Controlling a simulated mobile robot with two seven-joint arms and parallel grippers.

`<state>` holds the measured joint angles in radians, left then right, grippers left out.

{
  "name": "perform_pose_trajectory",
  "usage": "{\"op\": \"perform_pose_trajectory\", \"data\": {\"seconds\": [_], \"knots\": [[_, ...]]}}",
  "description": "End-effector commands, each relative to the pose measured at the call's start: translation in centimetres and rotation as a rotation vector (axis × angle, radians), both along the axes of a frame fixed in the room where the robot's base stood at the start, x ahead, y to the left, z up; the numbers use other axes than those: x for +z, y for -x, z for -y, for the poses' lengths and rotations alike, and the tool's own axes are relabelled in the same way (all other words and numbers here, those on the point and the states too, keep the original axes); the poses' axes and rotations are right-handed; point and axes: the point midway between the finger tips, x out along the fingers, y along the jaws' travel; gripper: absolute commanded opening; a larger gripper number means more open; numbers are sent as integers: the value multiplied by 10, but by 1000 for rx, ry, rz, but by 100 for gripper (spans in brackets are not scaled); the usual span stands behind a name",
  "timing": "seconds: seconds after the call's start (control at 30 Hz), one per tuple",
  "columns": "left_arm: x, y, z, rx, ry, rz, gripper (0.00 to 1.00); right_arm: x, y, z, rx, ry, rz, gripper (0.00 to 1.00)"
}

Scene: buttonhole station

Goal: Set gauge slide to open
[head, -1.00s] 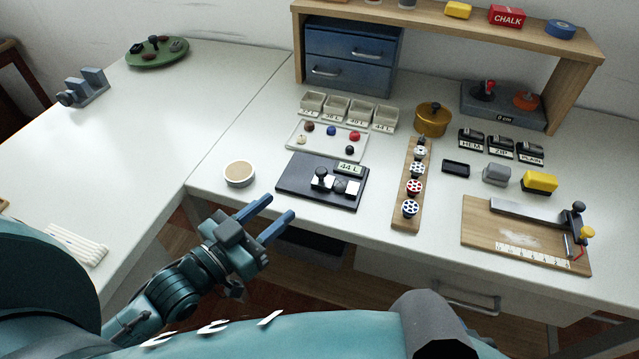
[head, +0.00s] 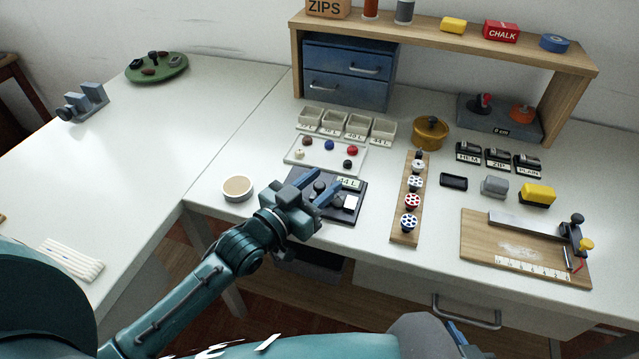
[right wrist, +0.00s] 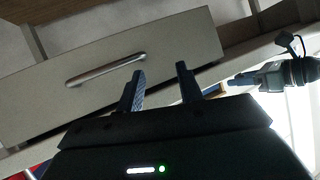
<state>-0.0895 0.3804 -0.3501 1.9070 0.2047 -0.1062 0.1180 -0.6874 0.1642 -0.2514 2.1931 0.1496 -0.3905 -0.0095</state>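The gauge is a dark flat board (head: 340,217) on the white table, with a "44 L" label (head: 347,183), dark knobs and a white block (head: 350,202). I cannot tell for sure which part is its slide or how it is set. My left gripper (head: 317,184) is over the board's left and middle part, its fingers apart around a dark knob (head: 320,186). I cannot tell whether they touch it. The gripper hides the board's lower left. My right gripper (right wrist: 160,90) is open and empty in the right wrist view, before a drawer front (right wrist: 110,70).
A tray of coloured buttons (head: 312,161) lies just behind the board. A round tin (head: 237,188) stands to its left, and a wooden strip of spools (head: 402,231) to its right.

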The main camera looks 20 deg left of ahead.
Motion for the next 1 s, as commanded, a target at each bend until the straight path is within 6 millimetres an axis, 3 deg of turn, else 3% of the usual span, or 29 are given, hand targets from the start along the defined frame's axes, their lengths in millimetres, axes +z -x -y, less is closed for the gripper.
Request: {"op": "perform_pose_trajectory", "data": {"seconds": [0.27, 0.7, 1.0], "knots": [[0, -1, 1, 0, 0, -1, 37, 0, 0, 0, 0, 0, 1, 36], [0, 0, 0, 0, 0, -1, 1, 0, 1, 0, 0, -1, -1, 36], [0, 0, 0, 0, 0, -1, 0, 0, 1, 0, 0, 0, -2, 36]]}}
